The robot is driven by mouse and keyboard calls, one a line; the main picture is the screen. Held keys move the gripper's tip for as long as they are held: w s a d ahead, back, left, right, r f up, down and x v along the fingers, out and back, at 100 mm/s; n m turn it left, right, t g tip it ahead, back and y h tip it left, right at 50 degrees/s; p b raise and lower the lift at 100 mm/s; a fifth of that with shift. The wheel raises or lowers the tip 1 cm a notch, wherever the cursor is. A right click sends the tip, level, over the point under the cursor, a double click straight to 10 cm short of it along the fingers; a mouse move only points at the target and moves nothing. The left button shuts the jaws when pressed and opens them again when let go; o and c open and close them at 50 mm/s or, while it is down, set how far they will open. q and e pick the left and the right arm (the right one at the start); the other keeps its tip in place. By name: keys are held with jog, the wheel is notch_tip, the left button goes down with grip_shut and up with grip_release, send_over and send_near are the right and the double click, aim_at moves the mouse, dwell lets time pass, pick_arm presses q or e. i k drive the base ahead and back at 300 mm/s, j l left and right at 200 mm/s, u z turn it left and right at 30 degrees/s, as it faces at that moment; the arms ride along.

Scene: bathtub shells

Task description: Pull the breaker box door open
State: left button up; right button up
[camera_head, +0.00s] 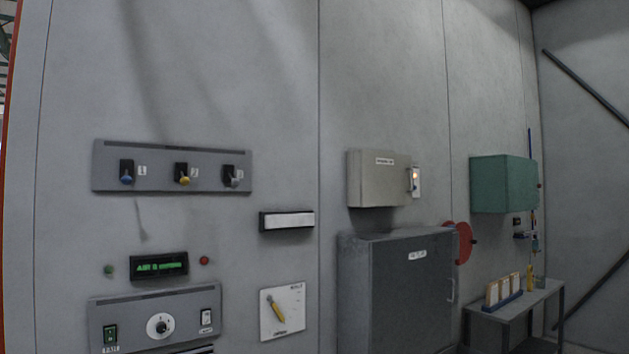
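A beige wall box (376,180), which looks like the breaker box, is mounted on the grey wall right of centre. Its front door looks closed, with a small label near the top too small to read. Neither of my grippers is in view.
A dark grey cabinet (395,292) stands below the beige box. A red disc (462,243) is behind it. A small table (518,303) stands at right with a blue rack (503,299). A switch panel (170,167) and control panel (155,318) are at left.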

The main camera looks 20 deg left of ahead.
aim_at(387, 178)
jog(key=i+u, duration=0.1)
jog(key=u, duration=0.65)
jog(key=i+l+u, duration=0.35)
jog(key=l, duration=0.3)
jog(key=i+l+u, duration=0.15)
jog(key=l, duration=0.2)
jog(key=i+l+u, duration=0.15)
jog(key=l, duration=0.2)
jog(key=i+l+u, duration=0.15)
jog(key=l, duration=0.25)
jog(key=i, duration=0.05)
